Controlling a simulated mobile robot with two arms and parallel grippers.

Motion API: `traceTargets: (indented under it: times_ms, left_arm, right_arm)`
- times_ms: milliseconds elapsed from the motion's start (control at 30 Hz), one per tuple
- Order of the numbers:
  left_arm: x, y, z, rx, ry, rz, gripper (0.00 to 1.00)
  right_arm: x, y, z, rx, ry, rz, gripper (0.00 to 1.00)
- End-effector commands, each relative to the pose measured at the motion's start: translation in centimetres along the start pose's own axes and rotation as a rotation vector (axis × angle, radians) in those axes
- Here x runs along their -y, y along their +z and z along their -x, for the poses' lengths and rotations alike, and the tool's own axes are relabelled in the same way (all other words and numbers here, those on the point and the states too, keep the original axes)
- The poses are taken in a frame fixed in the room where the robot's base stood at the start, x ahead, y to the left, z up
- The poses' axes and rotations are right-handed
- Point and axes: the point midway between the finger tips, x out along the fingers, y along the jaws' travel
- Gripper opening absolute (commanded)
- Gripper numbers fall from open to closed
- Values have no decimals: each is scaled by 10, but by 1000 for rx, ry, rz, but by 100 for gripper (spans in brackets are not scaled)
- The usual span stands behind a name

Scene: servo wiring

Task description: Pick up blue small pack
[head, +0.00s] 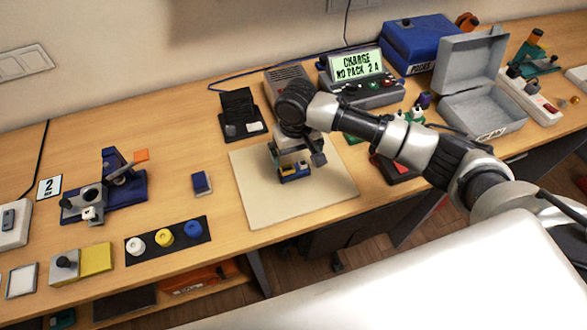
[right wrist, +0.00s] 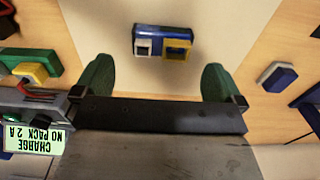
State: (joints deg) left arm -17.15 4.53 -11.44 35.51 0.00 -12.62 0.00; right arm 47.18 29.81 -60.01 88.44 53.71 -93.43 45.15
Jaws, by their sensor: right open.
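A small blue pack (head: 201,183) with a pale side lies on the wooden table, left of the beige mat (head: 250,205). It also shows at the right of the right wrist view (right wrist: 277,76). A blue block with a yellow-framed part and a white part (head: 294,173) sits on the mat; it is also in the right wrist view (right wrist: 162,33). I cannot tell for certain which one the task names. My right gripper (head: 296,157) is above the mat, by the blue block. Its green fingers (right wrist: 157,80) are apart with nothing between them. My left gripper is not in view.
A charger with a lit screen (head: 356,66) stands behind the mat. A black rack (head: 239,115) is at the back left. A black strip with white, yellow and blue knobs (head: 165,240) lies front left. An open grey case (head: 481,85) is at the right.

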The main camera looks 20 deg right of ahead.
Motion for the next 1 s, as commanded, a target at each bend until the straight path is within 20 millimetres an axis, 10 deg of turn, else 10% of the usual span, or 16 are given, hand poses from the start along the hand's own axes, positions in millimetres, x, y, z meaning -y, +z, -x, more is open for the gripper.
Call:
traceTargets:
  times_ms: [800, 1000]
  left_arm:
    - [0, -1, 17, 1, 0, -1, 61]
    - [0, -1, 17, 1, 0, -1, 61]
  right_arm:
    - [4, -5, -64, -2, 0, 3, 100]
    - [4, -5, -63, -2, 0, 3, 72]
